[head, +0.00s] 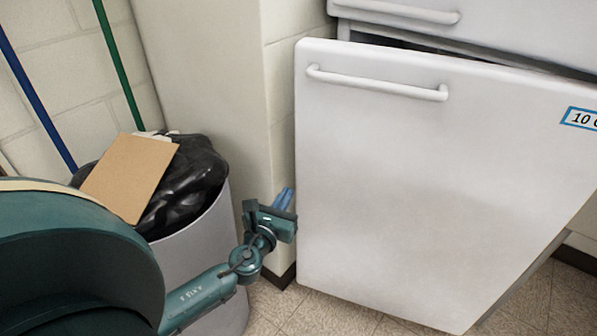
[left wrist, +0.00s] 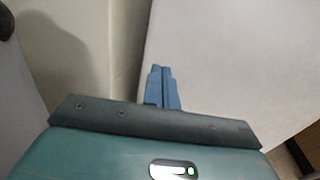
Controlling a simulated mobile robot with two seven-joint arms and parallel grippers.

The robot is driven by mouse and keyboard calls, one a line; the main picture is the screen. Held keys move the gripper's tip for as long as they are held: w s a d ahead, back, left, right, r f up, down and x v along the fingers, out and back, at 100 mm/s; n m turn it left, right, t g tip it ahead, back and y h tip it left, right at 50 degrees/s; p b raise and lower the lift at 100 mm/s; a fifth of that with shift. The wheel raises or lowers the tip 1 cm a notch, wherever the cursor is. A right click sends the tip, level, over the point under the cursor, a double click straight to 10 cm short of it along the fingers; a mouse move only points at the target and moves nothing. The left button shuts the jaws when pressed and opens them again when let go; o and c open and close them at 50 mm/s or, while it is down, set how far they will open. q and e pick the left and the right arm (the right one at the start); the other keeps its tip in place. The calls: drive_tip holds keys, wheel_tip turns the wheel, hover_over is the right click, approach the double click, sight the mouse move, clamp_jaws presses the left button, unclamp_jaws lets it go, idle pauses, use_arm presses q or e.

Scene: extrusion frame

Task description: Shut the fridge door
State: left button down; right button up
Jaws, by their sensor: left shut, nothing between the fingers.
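The white fridge door (head: 430,180) stands ajar in the head view, with a dark gap showing along its top edge. A white bar handle (head: 377,82) runs across its upper left. My left gripper (head: 286,198) is at the door's left edge, low down, with its blue fingers together and empty. In the left wrist view the shut fingers (left wrist: 163,85) overlap the left edge of the white door (left wrist: 230,60). I cannot tell whether they touch it. My right gripper is in neither view.
A grey bin (head: 205,262) with a black bag (head: 195,185) and a cardboard piece (head: 128,178) stands left of my gripper. A pale wall (head: 283,105) is close behind the gripper. Blue (head: 35,85) and green (head: 118,62) poles lean at the left. Tiled floor (head: 335,318) shows below the door.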

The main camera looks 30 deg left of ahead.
sight(304, 166)
use_arm(q)
drive_tip(key=x, duration=0.8)
drive_tip(key=shift+w+b, duration=0.1)
drive_tip(key=shift+b, duration=0.2)
drive_tip(key=shift+w+a, duration=0.1)
drive_tip(key=shift+w, duration=0.55)
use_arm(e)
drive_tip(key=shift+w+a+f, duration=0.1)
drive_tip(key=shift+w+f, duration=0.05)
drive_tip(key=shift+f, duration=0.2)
